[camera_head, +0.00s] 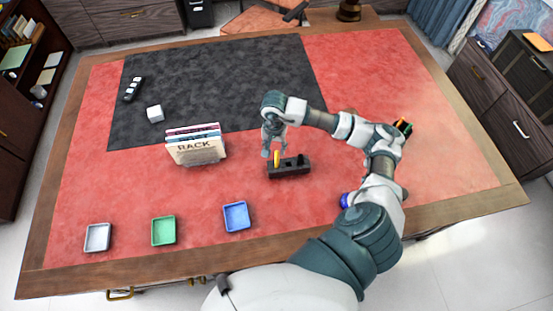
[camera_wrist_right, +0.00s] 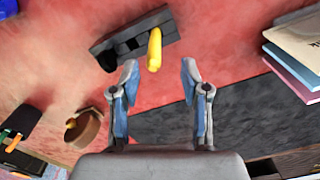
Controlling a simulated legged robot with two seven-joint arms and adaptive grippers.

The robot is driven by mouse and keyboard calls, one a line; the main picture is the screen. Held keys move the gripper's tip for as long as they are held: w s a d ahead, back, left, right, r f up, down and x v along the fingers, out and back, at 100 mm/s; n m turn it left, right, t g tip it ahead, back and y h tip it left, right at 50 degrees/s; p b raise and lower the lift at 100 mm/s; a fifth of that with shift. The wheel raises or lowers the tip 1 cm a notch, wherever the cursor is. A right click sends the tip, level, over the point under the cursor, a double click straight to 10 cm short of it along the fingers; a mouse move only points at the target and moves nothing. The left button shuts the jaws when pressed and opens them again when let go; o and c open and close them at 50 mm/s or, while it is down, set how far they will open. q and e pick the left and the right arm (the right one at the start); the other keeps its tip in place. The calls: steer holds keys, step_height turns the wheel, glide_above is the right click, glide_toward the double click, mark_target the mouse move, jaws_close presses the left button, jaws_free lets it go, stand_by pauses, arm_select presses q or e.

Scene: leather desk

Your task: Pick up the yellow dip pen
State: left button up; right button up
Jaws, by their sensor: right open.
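The yellow dip pen (camera_head: 277,159) stands upright in a dark pen holder (camera_head: 290,170) on the red desk. In the right wrist view the pen (camera_wrist_right: 155,48) rises from the dark holder (camera_wrist_right: 110,50), just ahead of the fingertips and between their lines. My right gripper (camera_head: 270,152) is above the holder and beside the pen. In the wrist view my right gripper (camera_wrist_right: 160,78) has its two fingers spread, with nothing between the pads. I cannot tell whether a finger touches the pen. My left gripper is not in view.
White (camera_head: 97,238), green (camera_head: 163,231) and blue (camera_head: 236,217) trays lie along the front.

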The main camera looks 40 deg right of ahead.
mark_target(277, 156)
steer(key=shift+s+d+f, duration=0.1)
steer(key=shift+s+f, duration=0.1)
steer(key=shift+f, duration=0.35)
steer(key=f, duration=0.2)
steer(key=f+p, duration=0.1)
steer(key=f, duration=0.1)
steer(key=shift+d+f, duration=0.2)
steer(key=shift+f, duration=0.1)
jaws_close()
